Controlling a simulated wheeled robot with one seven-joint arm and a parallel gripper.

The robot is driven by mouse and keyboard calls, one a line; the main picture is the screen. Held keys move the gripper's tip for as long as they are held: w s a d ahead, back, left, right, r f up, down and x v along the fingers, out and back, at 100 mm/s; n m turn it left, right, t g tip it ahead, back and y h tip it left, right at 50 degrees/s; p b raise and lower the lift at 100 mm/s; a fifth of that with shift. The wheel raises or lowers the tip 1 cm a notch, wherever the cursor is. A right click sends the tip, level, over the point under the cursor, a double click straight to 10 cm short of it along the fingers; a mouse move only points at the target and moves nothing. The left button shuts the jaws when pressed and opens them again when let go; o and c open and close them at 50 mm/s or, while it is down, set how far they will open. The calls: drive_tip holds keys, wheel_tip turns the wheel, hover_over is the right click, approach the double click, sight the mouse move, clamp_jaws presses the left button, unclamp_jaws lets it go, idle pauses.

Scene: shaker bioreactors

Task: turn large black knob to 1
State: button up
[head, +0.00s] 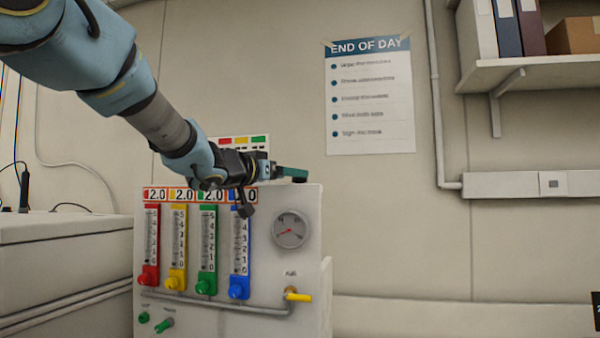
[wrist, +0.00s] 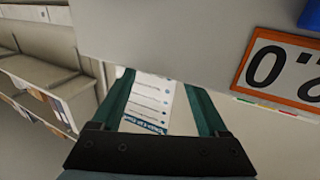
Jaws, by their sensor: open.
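I see no large black knob in either view. My gripper (head: 290,174) is at the top edge of the white flowmeter panel (head: 262,285), above the round gauge (head: 290,230). In the wrist view my gripper (wrist: 160,82) is open, its two teal fingers apart with nothing held. The wall poster shows in the background between them. The panel has red (head: 148,276), yellow (head: 175,281), green (head: 206,286) and blue (head: 239,288) knobs under its scales. My arm covers part of the "2.0" labels.
A yellow valve handle (head: 299,296) sticks out at the panel's lower right. Two small green knobs (head: 163,326) sit at its lower left. A white cabinet (head: 65,255) stands left. A shelf (head: 535,70) with binders hangs upper right.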

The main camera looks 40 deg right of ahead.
drive_tip(key=d, duration=0.3)
drive_tip(key=w+d+p, duration=0.1)
drive_tip(key=d, duration=0.1)
clamp_jaws()
idle(0.6)
